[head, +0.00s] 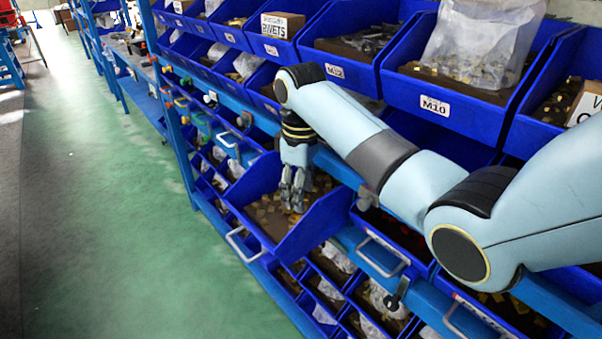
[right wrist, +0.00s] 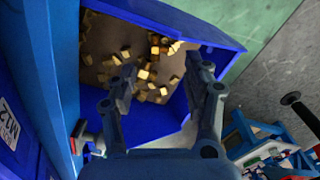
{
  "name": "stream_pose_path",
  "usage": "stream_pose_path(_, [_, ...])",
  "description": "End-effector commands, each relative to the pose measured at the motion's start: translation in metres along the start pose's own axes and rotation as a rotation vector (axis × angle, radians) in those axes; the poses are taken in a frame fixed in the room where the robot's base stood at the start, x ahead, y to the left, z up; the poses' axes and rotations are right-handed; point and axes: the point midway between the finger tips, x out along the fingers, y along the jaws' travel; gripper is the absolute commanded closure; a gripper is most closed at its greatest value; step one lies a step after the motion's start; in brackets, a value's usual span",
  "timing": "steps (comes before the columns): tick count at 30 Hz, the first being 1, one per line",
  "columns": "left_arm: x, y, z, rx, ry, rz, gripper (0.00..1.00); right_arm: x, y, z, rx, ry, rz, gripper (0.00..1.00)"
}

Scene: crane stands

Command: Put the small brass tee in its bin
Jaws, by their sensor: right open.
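My right gripper (head: 292,203) points down into an open blue bin (head: 318,222) that juts out from the rack. In the right wrist view, the gripper (right wrist: 162,80) is open, its two fingers apart with nothing held between them. Below and beyond the fingers, several small brass pieces (right wrist: 143,74) lie scattered on the brown floor of the bin (right wrist: 165,123). I cannot pick out a brass tee among these pieces. The gripper hides part of the bin floor in the head view. My left gripper is not in view.
Larger blue bins, including one labelled M10 (head: 434,105), line the shelf above. One holds a clear plastic bag (head: 483,43). Smaller bins with bagged parts (head: 333,257) sit below. The green floor (head: 110,200) at the left is clear.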

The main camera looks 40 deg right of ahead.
Motion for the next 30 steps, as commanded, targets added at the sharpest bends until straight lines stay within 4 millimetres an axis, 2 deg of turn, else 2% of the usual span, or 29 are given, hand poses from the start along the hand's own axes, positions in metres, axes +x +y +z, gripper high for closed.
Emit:
stream_pose_path(3, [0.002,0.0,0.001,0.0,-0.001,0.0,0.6,-0.024,0.001,0.0,0.001,0.002,0.003,0.5])
stream_pose_path(9, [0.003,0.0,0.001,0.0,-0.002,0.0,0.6,-0.047,0.001,0.0,0.001,0.001,0.002,0.5])
stream_pose_path(30, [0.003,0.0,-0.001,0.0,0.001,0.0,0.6,-0.051,0.0,0.0,0.001,-0.001,0.0,0.5])
